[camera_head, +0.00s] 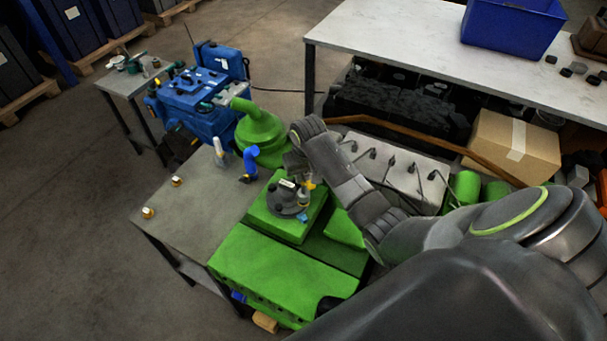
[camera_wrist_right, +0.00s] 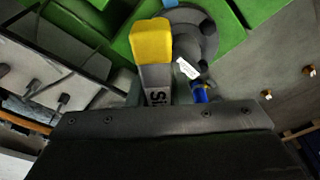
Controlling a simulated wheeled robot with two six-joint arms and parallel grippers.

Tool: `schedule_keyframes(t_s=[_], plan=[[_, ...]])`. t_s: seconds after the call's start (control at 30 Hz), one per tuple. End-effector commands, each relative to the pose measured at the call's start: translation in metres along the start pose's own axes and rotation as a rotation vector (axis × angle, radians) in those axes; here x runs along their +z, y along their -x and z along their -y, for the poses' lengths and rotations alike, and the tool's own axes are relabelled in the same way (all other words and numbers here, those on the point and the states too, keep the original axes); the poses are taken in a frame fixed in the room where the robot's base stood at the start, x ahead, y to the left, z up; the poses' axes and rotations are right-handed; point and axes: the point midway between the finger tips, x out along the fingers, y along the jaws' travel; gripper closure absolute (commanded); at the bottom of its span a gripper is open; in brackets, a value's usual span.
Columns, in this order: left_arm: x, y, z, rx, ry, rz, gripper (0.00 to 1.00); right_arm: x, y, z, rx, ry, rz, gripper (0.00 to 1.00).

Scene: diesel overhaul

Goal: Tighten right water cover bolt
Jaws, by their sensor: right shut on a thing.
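The green engine (camera_head: 275,270) stands at the table's right side. A dark grey round cover (camera_head: 281,207) sits on its raised green block; it also shows at the top of the right wrist view (camera_wrist_right: 207,27). A small white label (camera_wrist_right: 187,68) shows at the cover. My right gripper (camera_head: 298,168) is over the cover, shut on a grey tool with a yellow end (camera_wrist_right: 153,45). The yellow end overlaps the cover's edge in the wrist view. Whether it touches a bolt cannot be told. The fingertips are mostly hidden. My left gripper is not in view.
Two brass-coloured bolts (camera_head: 148,212) (camera_head: 175,181) stand on the bare left part of the grey table (camera_head: 195,215). A blue elbow pipe (camera_head: 250,165) and a green funnel-shaped part (camera_head: 262,135) stand behind the engine. A grey cylinder head with dark wires (camera_head: 395,172) lies to the right.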

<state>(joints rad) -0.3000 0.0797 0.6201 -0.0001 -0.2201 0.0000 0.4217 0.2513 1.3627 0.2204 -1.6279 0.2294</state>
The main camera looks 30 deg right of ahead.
Motion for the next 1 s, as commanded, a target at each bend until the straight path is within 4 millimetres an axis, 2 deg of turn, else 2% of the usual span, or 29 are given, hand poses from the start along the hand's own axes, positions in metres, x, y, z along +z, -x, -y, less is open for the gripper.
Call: schedule_keyframes(t_s=[1.0], plan=[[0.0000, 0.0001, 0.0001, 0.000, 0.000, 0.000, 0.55, -0.0004, 0.0006, 0.0005, -0.106, 0.682, -0.001, 1.00]])
